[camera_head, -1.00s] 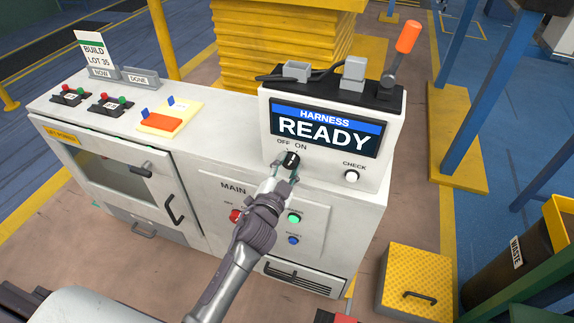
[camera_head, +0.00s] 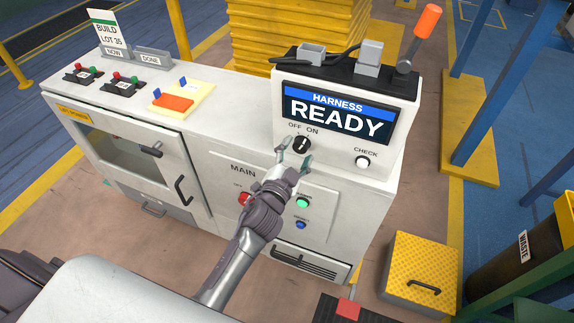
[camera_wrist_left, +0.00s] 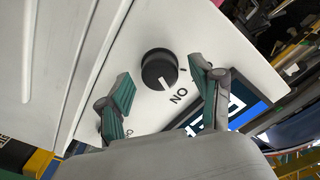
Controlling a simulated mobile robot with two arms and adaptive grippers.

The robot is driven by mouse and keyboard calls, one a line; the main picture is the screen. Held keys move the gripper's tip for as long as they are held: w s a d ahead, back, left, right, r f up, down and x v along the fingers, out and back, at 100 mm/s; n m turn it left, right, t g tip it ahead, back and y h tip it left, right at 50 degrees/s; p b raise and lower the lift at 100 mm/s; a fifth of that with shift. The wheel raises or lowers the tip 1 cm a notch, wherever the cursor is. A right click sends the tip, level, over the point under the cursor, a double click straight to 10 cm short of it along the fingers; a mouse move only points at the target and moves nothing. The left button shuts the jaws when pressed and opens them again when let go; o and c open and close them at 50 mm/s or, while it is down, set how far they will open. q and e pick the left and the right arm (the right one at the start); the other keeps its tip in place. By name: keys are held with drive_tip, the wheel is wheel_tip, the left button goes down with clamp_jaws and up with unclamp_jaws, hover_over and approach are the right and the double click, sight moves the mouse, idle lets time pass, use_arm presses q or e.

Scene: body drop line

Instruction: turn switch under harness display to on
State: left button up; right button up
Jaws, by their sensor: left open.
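The switch (camera_head: 302,145) is a round black knob below the harness display (camera_head: 334,117), which reads READY. OFF and ON labels stand above the knob. In the left wrist view the knob (camera_wrist_left: 159,70) shows a white pointer mark turned towards the ON label (camera_wrist_left: 178,97). My left gripper (camera_head: 294,153) is open, just in front of and below the knob. Its two teal-padded fingers lie either side of the knob in the left wrist view, apart from it. The OFF label is mostly hidden there. My right gripper is not in view.
A white CHECK button (camera_head: 362,162) is right of the knob. The MAIN panel below carries red, green (camera_head: 302,203) and blue buttons close to my left arm. An orange-handled lever (camera_head: 427,22) stands on top. A yellow step box (camera_head: 425,268) is on the floor at right.

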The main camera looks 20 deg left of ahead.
use_arm(q)
drive_tip(key=s, duration=1.1)
drive_tip(key=shift+a, duration=0.25)
drive_tip(key=s+f+n+g, duration=0.1)
drive_tip(key=s+f+g, duration=0.25)
drive_tip(key=f, duration=0.85)
drive_tip(key=s+f+n+g, duration=0.1)
drive_tip(key=s+f+g, duration=0.3)
drive_tip(key=f, duration=0.7)
drive_tip(key=s+f+n+g, duration=0.15)
drive_tip(key=s+f, duration=0.35)
drive_tip(key=f, duration=0.7)
drive_tip(key=s+a+f+g, duration=0.2)
drive_tip(key=s+f, duration=0.3)
drive_tip(key=s, duration=0.4)
drive_tip(key=s+a+f+n+g, duration=0.1)
drive_tip(key=s+f+g, duration=0.2)
drive_tip(key=s+f, duration=0.2)
drive_tip(key=s+a+f+n+g, duration=0.1)
drive_tip(key=s+f, duration=0.4)
drive_tip(key=s, duration=0.7)
drive_tip(key=shift+s+a+f+g+y+p, duration=0.3)
drive_tip(key=shift+a+f+g+p, duration=0.1)
drive_tip(key=shift+a+g, duration=0.55)
